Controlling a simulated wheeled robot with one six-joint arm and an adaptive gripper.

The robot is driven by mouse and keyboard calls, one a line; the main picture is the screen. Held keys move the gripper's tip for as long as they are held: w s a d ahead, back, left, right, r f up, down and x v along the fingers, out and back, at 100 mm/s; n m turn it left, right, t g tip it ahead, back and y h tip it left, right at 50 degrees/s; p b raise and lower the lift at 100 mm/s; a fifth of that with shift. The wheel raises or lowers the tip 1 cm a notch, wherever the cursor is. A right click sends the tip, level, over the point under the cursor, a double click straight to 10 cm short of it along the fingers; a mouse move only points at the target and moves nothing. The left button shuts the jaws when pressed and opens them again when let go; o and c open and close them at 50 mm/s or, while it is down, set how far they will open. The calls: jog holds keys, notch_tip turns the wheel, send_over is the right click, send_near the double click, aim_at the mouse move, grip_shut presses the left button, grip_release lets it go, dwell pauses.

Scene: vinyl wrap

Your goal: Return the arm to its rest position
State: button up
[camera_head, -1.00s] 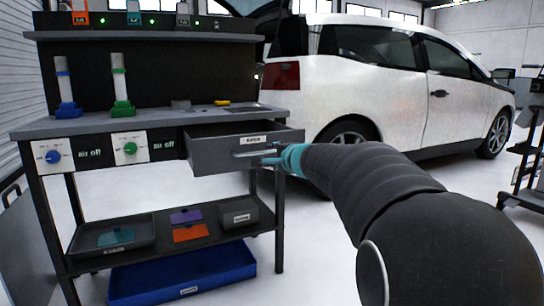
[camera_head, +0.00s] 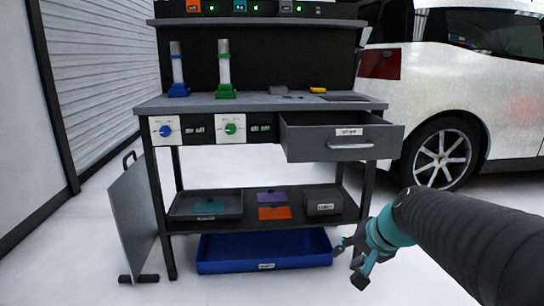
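My gripper (camera_head: 352,262) is at the lower right of the head view, at the end of my dark arm with a teal band at the wrist. Its fingers look spread apart with nothing between them. In the picture it lies to the right of the blue bin and below the open drawer. The drawer (camera_head: 310,146) is pulled out of the workbench and its handle (camera_head: 350,146) is free of my gripper.
The workbench (camera_head: 150,104) holds a blue-based tube (camera_head: 176,70) and a green-based tube (camera_head: 224,70). Its shelf has a tray (camera_head: 182,210); a blue bin (camera_head: 215,255) lies below. A grey panel (camera_head: 135,215) stands left. A white car (camera_head: 480,80) is at right.

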jog(key=s+r+n+h+p, duration=0.3)
jog(key=s+r+n+p, duration=0.1)
jog(key=s, duration=1.4)
jog(key=shift+s+a+n+g+p, duration=0.2)
jog(key=shift+a+n+g+p, duration=0.25)
jog(key=shift+n+p, duration=0.5)
jog(key=shift+r, duration=0.1)
